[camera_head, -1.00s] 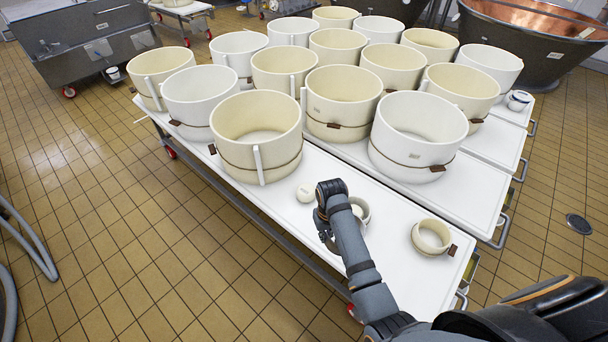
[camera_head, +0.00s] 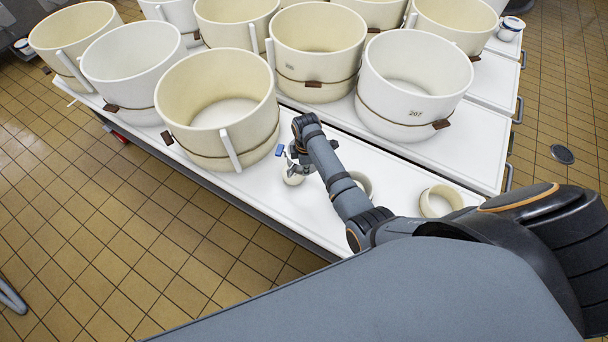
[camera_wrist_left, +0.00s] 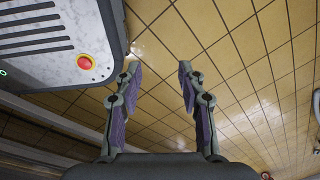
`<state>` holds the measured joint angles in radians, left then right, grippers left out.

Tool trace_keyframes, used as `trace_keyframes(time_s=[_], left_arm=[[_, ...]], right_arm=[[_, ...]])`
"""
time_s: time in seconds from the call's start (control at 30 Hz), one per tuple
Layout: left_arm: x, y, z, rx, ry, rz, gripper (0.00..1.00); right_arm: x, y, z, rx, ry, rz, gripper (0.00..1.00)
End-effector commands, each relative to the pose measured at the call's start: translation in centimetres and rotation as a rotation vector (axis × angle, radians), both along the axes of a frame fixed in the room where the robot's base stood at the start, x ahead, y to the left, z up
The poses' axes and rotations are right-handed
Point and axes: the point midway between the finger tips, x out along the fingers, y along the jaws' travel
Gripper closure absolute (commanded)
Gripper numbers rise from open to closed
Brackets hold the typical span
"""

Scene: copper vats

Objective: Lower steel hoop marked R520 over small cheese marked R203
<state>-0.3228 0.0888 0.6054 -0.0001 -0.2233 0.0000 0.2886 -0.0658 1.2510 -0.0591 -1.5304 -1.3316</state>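A small round white cheese (camera_head: 292,175) sits on the white table near its front edge; I cannot read a mark on it. My right gripper (camera_head: 291,163) points down at this cheese, its fingers just over or beside its top. A small blue piece (camera_head: 280,150) shows at the fingers; I cannot tell whether it is a tag or a finger pad. A small greyish ring (camera_head: 364,183) stands to the right, partly hidden behind my right forearm. No R520 mark is readable, and I cannot be sure which ring is the steel hoop. My left gripper (camera_wrist_left: 160,85) is open and empty above floor tiles.
A small cream ring (camera_head: 440,202) stands farther right on the table. Large cream and white moulds crowd behind the cheese, the nearest (camera_head: 220,110) close to my right gripper. One white mould (camera_head: 412,85) reads 207. Tiled floor (camera_head: 110,230) lies open at the left.

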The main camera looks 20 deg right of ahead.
Motion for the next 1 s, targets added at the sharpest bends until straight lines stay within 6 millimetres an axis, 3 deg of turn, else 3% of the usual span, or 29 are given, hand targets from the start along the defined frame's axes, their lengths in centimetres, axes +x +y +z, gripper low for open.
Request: trace_keyframes(time_s=[0.03, 0.1, 0.2, 0.3, 0.63, 1.0], left_arm=[[0.6, 0.0, -1.7, 0.000, -0.009, -0.001, 0.60], [1.8, -0.1, -2.6, -0.002, -0.027, 0.000, 0.60], [3.9, -0.5, -3.2, -0.006, -0.058, 0.000, 0.60], [4.5, -0.8, -3.6, -0.010, -0.069, 0.001, 0.60], [2.2, -1.0, -4.1, -0.012, -0.034, 0.002, 0.60], [2.5, -0.8, -6.9, -0.010, -0.037, 0.002, 0.60]], right_arm=[[0.7, -0.1, -2.1, -0.002, -0.002, 0.138, 1.00], [1.4, -0.2, -3.4, -0.002, -0.005, 0.335, 1.00], [2.1, -0.4, -4.8, -0.003, -0.008, 0.552, 1.00], [2.5, -0.5, -5.4, -0.004, -0.011, 0.684, 1.00], [2.6, -0.5, -5.8, -0.005, -0.012, 0.753, 1.00], [2.6, -0.5, -8.6, -0.005, -0.012, 0.751, 1.00]])
